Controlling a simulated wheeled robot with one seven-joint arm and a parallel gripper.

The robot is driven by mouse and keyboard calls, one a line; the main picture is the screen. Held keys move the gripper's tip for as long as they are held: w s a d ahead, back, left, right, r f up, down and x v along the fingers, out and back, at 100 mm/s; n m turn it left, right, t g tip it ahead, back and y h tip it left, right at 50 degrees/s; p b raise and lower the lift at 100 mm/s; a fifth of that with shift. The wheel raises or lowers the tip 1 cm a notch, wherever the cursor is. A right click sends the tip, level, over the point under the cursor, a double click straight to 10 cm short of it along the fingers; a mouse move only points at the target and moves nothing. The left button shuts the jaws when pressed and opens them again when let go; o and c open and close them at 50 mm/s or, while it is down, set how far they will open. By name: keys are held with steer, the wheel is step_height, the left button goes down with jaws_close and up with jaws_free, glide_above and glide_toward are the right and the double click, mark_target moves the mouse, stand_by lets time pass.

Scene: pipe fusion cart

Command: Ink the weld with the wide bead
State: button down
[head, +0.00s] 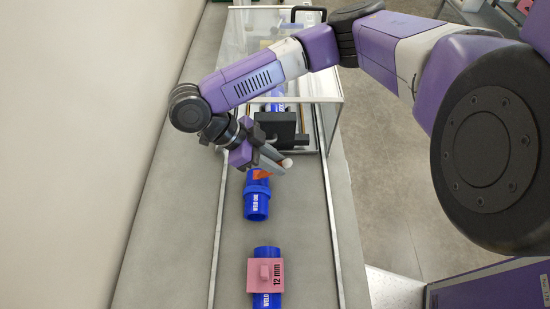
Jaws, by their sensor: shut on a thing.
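A blue pipe (257,205) with a raised ring, its weld bead (257,188), lies on the grey bench, with white lettering on its near part. An orange patch (261,174) shows at its far end; I cannot tell whether it is ink or part of a tool. A second blue pipe (267,252) lies nearer, with a pink block marked "12 mm" (265,275) over it, hiding its middle. My gripper (274,160) is just beyond the first pipe, shut on a slim, mostly hidden thing with a pale round end (287,163).
A clear-walled case (328,92) stands behind, with another blue pipe (278,92) and a dark block (280,130) in or before it. Metal rails (335,235) run along the bench. A wall is left; floor lies right.

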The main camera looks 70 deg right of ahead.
steer(key=shift+w+d, duration=0.1)
steer(key=shift+d, duration=0.05)
steer(key=shift+w+d, duration=0.1)
steer(key=shift+d, duration=0.15)
steer(key=shift+w+d, duration=0.15)
steer(key=shift+d, duration=0.35)
steer(key=shift+s+a+p, duration=0.2)
steer(key=shift+a+p, duration=0.05)
steer(key=shift+a, duration=0.25)
steer(key=shift+s+a+p, duration=0.15)
steer(key=shift+a+p, duration=0.1)
steer(key=shift+a, duration=0.2)
steer(key=shift+w+d, duration=0.1)
steer(key=shift+d, duration=0.15)
stand_by(0.3)
steer(key=shift+w+d, duration=0.1)
steer(key=shift+d, duration=0.15)
steer(key=shift+d, duration=0.15)
steer(key=shift+w+d, duration=0.15)
steer(key=shift+d, duration=0.15)
